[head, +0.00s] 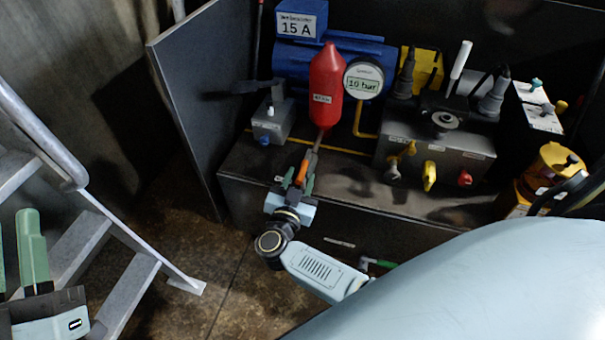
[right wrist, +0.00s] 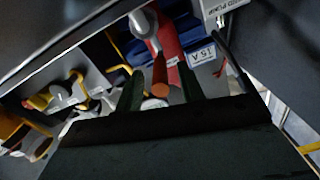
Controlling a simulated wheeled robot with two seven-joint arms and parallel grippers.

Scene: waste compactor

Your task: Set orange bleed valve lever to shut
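The orange bleed valve lever (head: 302,170) is below the red accumulator bottle (head: 325,85), at the front of the bench. It also shows in the right wrist view (right wrist: 160,74), pointing toward the camera. My right gripper (head: 296,178) is at the lever, with its green fingers on either side of it. In the right wrist view the fingers (right wrist: 161,86) stand apart, with gaps between them and the lever. My left gripper (head: 11,235) is at the far left edge, partly cut off, empty, with its fingers apart. The lever's pivot is partly hidden in the head view.
A pressure gauge (head: 364,80) reading 10 bar stands right of the bottle. A valve block (head: 430,160) with yellow and red knobs is further right. A grey switch box (head: 272,122) is to the left. Metal stairs (head: 95,235) are beside my left gripper.

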